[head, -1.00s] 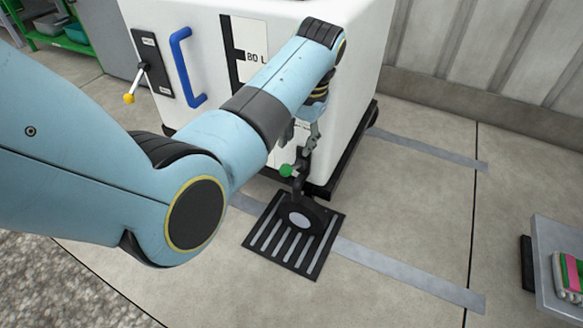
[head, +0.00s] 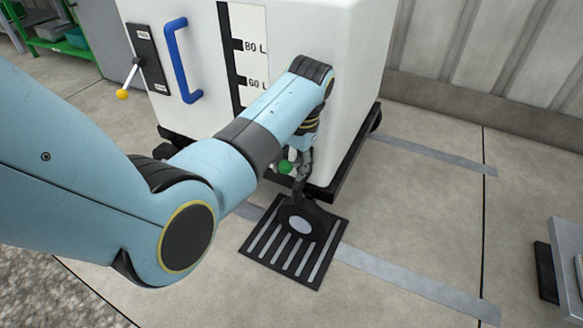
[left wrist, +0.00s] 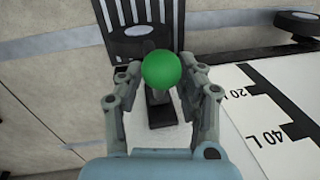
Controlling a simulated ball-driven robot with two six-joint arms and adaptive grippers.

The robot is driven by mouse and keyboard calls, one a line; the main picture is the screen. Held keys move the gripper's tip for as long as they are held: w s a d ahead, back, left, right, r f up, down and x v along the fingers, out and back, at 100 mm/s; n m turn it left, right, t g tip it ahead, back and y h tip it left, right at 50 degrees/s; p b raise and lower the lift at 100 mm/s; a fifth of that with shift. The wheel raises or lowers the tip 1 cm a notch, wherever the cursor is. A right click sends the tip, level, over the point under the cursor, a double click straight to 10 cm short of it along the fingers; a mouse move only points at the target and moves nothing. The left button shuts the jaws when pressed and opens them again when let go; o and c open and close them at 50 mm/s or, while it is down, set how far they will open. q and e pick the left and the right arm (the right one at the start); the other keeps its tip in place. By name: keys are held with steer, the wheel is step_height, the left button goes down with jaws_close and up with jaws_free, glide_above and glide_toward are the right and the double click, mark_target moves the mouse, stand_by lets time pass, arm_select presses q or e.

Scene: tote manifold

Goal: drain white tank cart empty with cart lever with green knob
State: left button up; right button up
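The cart lever's green knob (head: 285,168) is low at the cart's front, above a black round outlet part (head: 305,222). My left gripper (head: 303,165) is down at the knob, partly hidden by my arm. In the left wrist view the green knob (left wrist: 161,70) sits between the two open fingers, with a small gap appearing on each side. Contact is hard to judge. My right gripper is out of view.
A slotted black floor drain (head: 275,255) lies under the outlet. A second lever with a yellow knob (head: 122,94) and a blue handle (head: 180,60) are on the cart's front. A green shelf (head: 70,45) stands back left.

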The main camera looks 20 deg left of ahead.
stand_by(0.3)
arm_select(q)
jaws_close()
stand_by(0.3)
